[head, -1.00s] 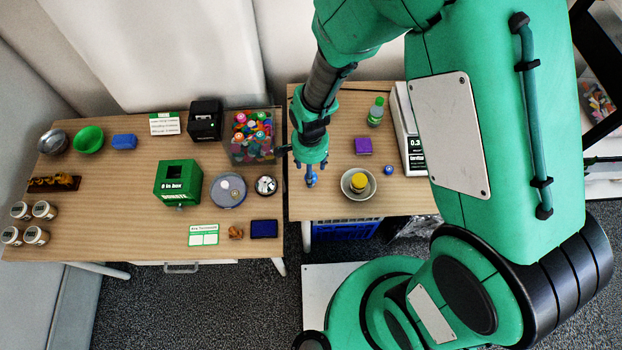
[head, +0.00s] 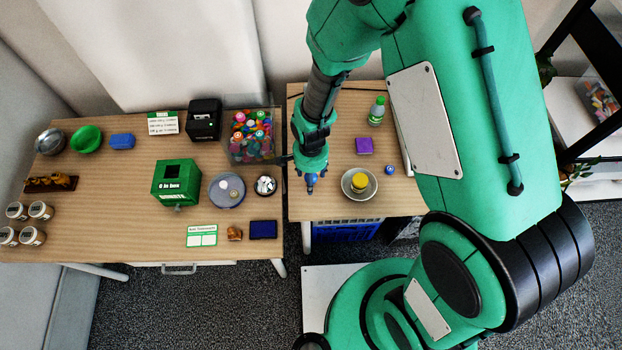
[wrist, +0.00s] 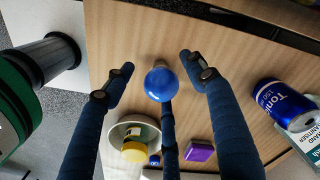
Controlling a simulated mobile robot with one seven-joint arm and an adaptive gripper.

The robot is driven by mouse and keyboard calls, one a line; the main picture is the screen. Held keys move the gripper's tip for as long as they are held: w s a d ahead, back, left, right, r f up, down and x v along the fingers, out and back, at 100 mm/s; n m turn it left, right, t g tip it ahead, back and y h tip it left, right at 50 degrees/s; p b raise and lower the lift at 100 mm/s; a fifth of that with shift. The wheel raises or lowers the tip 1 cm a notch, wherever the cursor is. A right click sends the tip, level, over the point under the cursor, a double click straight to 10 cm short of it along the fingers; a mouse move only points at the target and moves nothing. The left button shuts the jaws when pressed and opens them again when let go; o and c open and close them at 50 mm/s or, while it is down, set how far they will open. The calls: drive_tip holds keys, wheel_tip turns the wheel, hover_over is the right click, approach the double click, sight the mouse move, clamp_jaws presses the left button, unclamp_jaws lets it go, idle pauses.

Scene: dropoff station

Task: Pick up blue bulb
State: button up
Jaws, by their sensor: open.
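The blue bulb (wrist: 159,84) is in the middle of the wrist view, with its round blue glass facing the camera and a metal-coloured base partly showing behind it. My gripper (wrist: 157,66) is open, with dark blue fingers spread to the left and right of the bulb and a third finger below it. No finger is clearly closed on it. In the head view my gripper (head: 311,184) hangs over the left part of the right table. There the bulb cannot be told apart from the blue fingers.
A bowl with a yellow-topped jar (head: 359,182), a purple box (head: 364,145), a small blue item (head: 389,169) and a green-capped bottle (head: 377,111) stand to the right. A blue can (wrist: 284,100) shows in the wrist view. The left table (head: 110,220) holds several objects.

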idle(0.5)
drive_tip(key=c, duration=1)
drive_tip(key=shift+r, duration=0.1)
drive_tip(key=shift+c, duration=0.2)
drive_tip(key=shift+w+r+p, duration=0.1)
drive_tip(key=shift+r+p, duration=0.25)
drive_tip(key=shift+r, duration=0.5)
wheel_tip(320, 180, up, 2)
drive_tip(key=shift+r+p, duration=0.15)
drive_tip(key=shift+p, duration=0.25)
drive_tip(key=s+d+p, duration=0.1)
drive_tip(key=s+d, duration=0.2)
drive_tip(key=s, duration=0.4)
drive_tip(key=s+d+p, duration=0.1)
drive_tip(key=s+d, duration=0.2)
drive_tip(key=s, duration=0.5)
drive_tip(key=shift+r, duration=0.45)
